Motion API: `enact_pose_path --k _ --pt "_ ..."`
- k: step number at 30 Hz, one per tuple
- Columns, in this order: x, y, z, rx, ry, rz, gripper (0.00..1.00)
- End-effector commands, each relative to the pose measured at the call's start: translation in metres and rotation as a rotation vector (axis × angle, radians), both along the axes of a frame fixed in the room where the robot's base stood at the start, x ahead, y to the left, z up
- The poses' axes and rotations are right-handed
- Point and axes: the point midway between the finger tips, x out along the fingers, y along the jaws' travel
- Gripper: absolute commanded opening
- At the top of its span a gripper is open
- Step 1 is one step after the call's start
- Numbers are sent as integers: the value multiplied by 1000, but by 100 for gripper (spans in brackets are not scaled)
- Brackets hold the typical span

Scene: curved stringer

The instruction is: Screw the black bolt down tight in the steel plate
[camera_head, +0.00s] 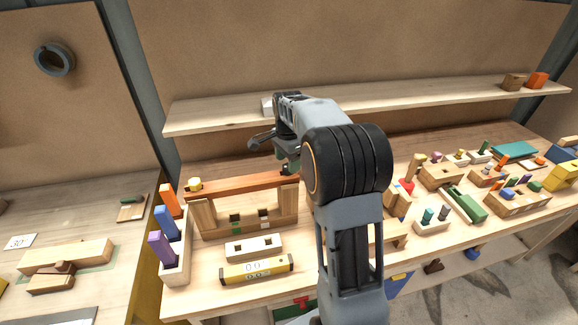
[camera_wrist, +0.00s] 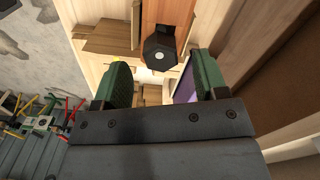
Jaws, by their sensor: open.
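The black bolt (camera_wrist: 160,52) shows in the wrist view as a dark hex head with a pale round spot in its middle. It stands at the end of a reddish-brown wooden strip (camera_wrist: 168,14); the same strip shows in the head view (camera_head: 236,185). My gripper (camera_wrist: 161,70) is open, its two green-padded fingers spread left and right with the bolt lined up between them. The fingers do not appear to touch the bolt; their depth relative to it is unclear. In the head view my gripper (camera_head: 287,167) is over the strip's right end, largely hidden by my arm. I cannot make out the steel plate.
A wooden frame (camera_head: 205,218) supports the strip. A block with coloured pegs (camera_head: 176,262) stands left, and a yellow level (camera_head: 256,269) lies in front. Several peg blocks fill the bench's right side. A shelf (camera_head: 210,116) runs behind my arm.

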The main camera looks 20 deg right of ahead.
Motion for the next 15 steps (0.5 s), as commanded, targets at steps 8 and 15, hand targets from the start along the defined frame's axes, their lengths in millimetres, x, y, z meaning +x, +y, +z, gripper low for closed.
enact_pose_path --k 8,15 --pt "0 0 -26 0 1 1 66" --pt "0 0 -32 0 -1 1 66"
